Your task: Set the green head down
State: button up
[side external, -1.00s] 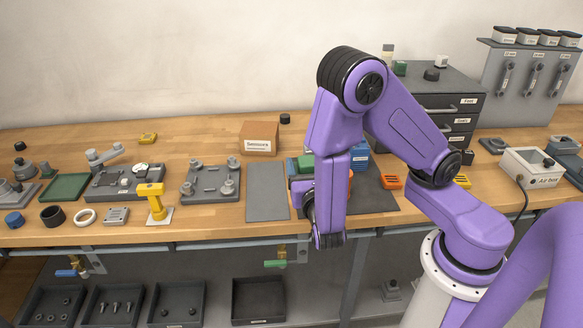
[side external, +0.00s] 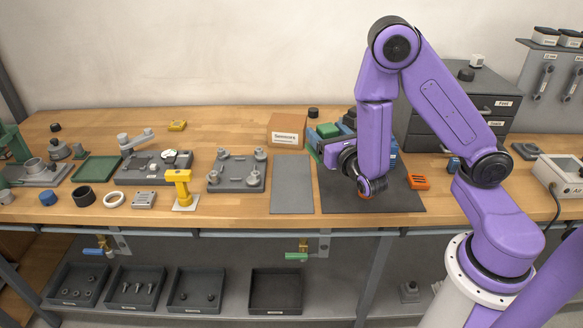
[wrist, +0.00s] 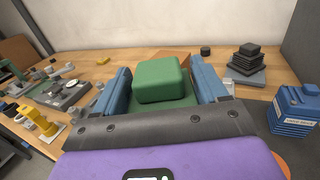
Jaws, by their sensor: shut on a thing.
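The green head (wrist: 160,80) is a rounded green block with a flatter, darker green part below it. In the wrist view it sits between the two blue fingers of my gripper (wrist: 163,92), which is shut on it. In the side view a green block (side external: 327,131) shows just left of my wrist, behind the dark mat (side external: 400,198). My wrist hangs low over that mat and hides part of the area behind it. Whether the head's underside touches anything is hidden.
A blue labelled tank (wrist: 297,112) and a dark stacked part (wrist: 247,62) stand to the right in the wrist view. A cardboard box (side external: 286,131) is left of the head. A bare grey mat (side external: 292,185) and an orange part (side external: 418,181) flank the dark mat.

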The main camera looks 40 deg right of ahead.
jog(key=shift+w+d, duration=0.25)
jog(key=shift+w+d+f+y, duration=0.15)
jog(key=shift+w+f, duration=0.1)
jog(key=shift+w, duration=0.3)
jog(key=shift+w+a+f+y, duration=0.15)
jog(key=shift+w+f, duration=0.1)
jog(key=shift+w, duration=0.3)
jog(key=w+f, duration=0.3)
jog(key=w+d+f, duration=0.1)
jog(key=w+f, duration=0.1)
jog(key=w, duration=0.2)
jog(key=w+f, duration=0.3)
jog(key=w, duration=0.1)
jog(key=shift+w+d+f, duration=0.2)
jog(key=shift+d+f, duration=0.05)
jog(key=shift+f, duration=0.05)
jog(key=shift+w+f, duration=0.1)
jog(key=shift+f, duration=1.55)
jog(key=shift+f, duration=0.1)
jog(key=o, duration=1.5)
jog(key=shift+f, duration=0.1)
